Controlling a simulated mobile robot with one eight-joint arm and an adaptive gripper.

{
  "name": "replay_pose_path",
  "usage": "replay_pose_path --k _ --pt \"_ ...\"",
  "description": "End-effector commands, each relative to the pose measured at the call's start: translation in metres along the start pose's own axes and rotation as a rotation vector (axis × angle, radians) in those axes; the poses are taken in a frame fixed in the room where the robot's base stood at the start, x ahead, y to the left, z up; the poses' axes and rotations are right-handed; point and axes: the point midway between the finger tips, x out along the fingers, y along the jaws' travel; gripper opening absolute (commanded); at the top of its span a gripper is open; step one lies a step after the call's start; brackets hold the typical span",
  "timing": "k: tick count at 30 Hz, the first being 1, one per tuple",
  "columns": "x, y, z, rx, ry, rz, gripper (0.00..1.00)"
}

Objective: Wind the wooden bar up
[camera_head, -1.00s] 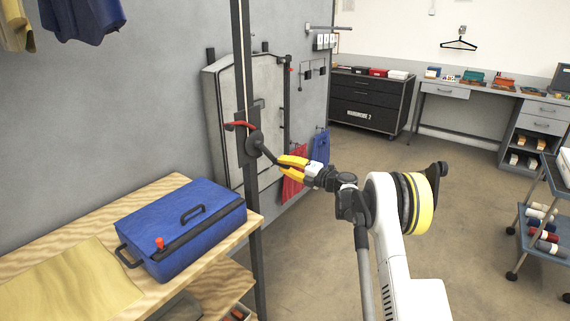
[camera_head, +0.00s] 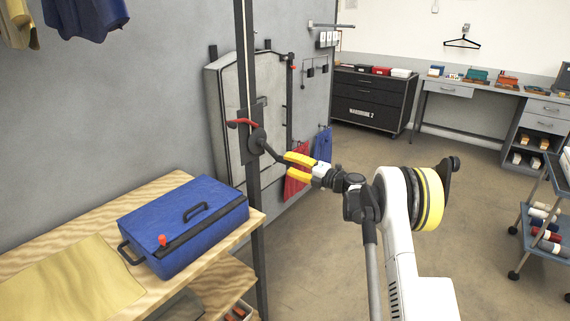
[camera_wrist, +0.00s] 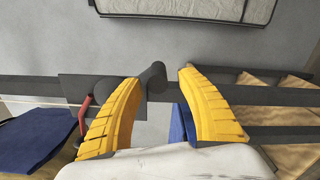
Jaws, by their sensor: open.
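A dark winch (camera_head: 257,139) is mounted on a tall dark post, with a red lever (camera_head: 241,122) beside it. Its dark crank (camera_head: 272,154) slopes down and right toward my gripper (camera_head: 287,168). My gripper's yellow fingers are spread apart at the crank's end. In the wrist view, the dark round crank handle (camera_wrist: 151,79) shows between the fingertips of my gripper (camera_wrist: 160,82), with space to the right finger. The red lever (camera_wrist: 84,112) is left of the fingers there. I cannot make out the wooden bar in either view.
A blue case (camera_head: 185,226) lies on a wooden table (camera_head: 160,197) at the lower left. A grey panel (camera_head: 231,110) stands behind the post. Red cloth (camera_head: 296,181) and blue cloth (camera_head: 321,148) hang behind the gripper. The floor to the right is clear up to a cart (camera_head: 549,205).

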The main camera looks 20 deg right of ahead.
Motion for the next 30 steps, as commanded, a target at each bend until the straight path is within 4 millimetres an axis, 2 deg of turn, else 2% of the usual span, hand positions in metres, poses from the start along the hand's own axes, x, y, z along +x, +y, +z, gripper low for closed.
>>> replay_pose_path --k 6,12,17,24,25,29,30 --pt "-0.051 0.000 0.001 0.000 -0.003 -0.001 0.46" --pt "-0.085 0.000 0.000 0.000 0.000 0.000 0.46" --pt "-0.096 0.000 -0.001 0.000 0.001 0.000 0.46" --pt "-0.097 0.000 -0.001 0.000 0.002 0.000 0.46" --pt "-0.097 0.000 -0.001 0.000 0.002 0.000 0.41" --pt "-0.093 0.009 -0.007 -0.054 0.013 -0.018 0.01" --pt "-0.090 0.015 -0.012 -0.104 0.025 -0.036 0.00"
